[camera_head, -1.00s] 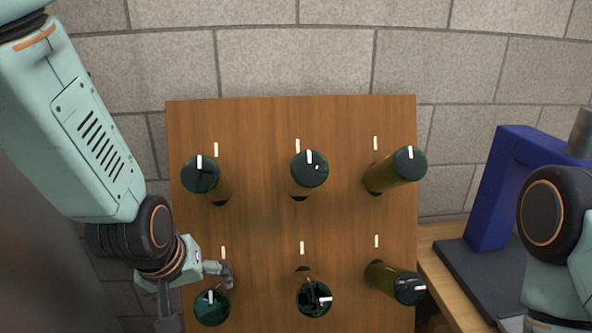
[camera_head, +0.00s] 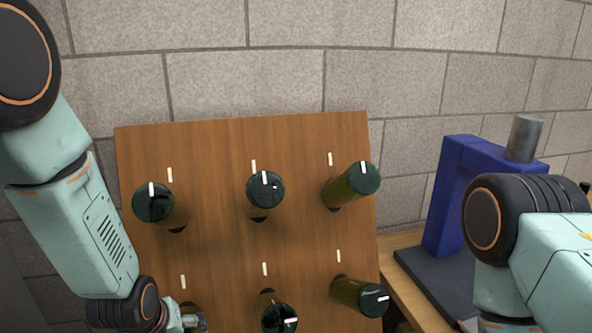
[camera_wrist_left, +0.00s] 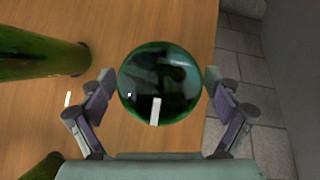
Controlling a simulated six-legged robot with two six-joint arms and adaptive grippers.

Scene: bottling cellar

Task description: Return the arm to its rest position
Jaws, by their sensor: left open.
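My left gripper (camera_wrist_left: 159,82) is open in the left wrist view. Its two fingers stand on either side of a round green bottle base (camera_wrist_left: 160,75) with a white mark, with a narrow gap visible at each side. In the head view my left arm comes down at the left, and the gripper (camera_head: 192,321) is partly cut off by the bottom edge, by the lower-left bottle, which is mostly hidden. My right arm shows at the right, but its gripper is outside the picture.
A wooden board (camera_head: 215,245) holds several green bottles, including upper-left (camera_head: 153,202), upper-middle (camera_head: 265,190), upper-right (camera_head: 352,185) and lower-right (camera_head: 360,297) ones. A blue stand (camera_head: 448,195) with a grey cylinder (camera_head: 524,138) is at the right. A block wall stands behind.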

